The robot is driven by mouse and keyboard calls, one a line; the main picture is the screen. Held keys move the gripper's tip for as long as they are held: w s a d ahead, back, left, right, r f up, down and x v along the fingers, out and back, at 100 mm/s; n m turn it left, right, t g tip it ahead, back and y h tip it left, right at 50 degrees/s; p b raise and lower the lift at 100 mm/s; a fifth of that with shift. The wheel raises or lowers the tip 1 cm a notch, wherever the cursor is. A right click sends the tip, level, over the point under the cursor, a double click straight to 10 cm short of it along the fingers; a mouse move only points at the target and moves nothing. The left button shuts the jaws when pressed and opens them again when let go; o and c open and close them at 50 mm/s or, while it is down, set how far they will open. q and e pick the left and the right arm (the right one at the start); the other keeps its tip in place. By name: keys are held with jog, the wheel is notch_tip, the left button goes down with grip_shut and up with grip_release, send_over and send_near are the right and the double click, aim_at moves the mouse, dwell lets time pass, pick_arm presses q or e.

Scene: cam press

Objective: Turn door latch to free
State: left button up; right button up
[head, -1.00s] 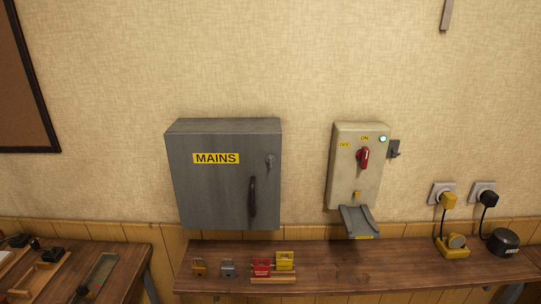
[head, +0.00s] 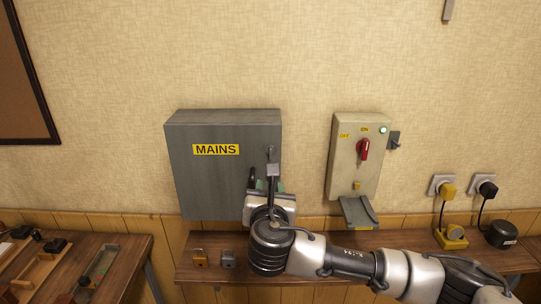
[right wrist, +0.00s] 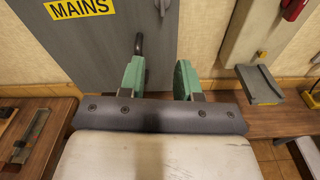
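The grey MAINS cabinet (head: 222,185) hangs on the wall with its door shut. The door latch (head: 270,151) is a small grey piece near the door's upper right; its lower part is hidden or hard to tell from my wrist parts. It also shows at the top of the right wrist view (right wrist: 163,7). The black door handle (right wrist: 139,44) is below and left of it, partly behind a finger. My right gripper (right wrist: 160,78) is open and empty, its green fingers apart in front of the door, below the latch. My left gripper is not in view.
A switch box (head: 352,170) with a red rotary knob (head: 363,149) hangs to the right, a grey chute (head: 357,212) below it. A brass padlock (head: 200,259) and a grey padlock (head: 228,259) stand on the shelf (head: 325,242). My arm crosses the shelf's right part.

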aim_at(271, 154)
jog(key=shift+n+t, duration=0.4)
jog(key=shift+n, duration=0.4)
jog(key=w+p, duration=0.1)
jog(key=w, duration=0.2)
jog(key=w+r+p, duration=0.1)
jog(key=w, duration=0.3)
jog(key=w+r+p, duration=0.1)
jog(key=w, duration=0.2)
jog(key=shift+w+d+r+p, duration=0.15)
jog(key=shift+w+d+p, duration=0.05)
jog(key=shift+p, duration=0.2)
jog(key=shift+w, duration=0.85)
grip_shut()
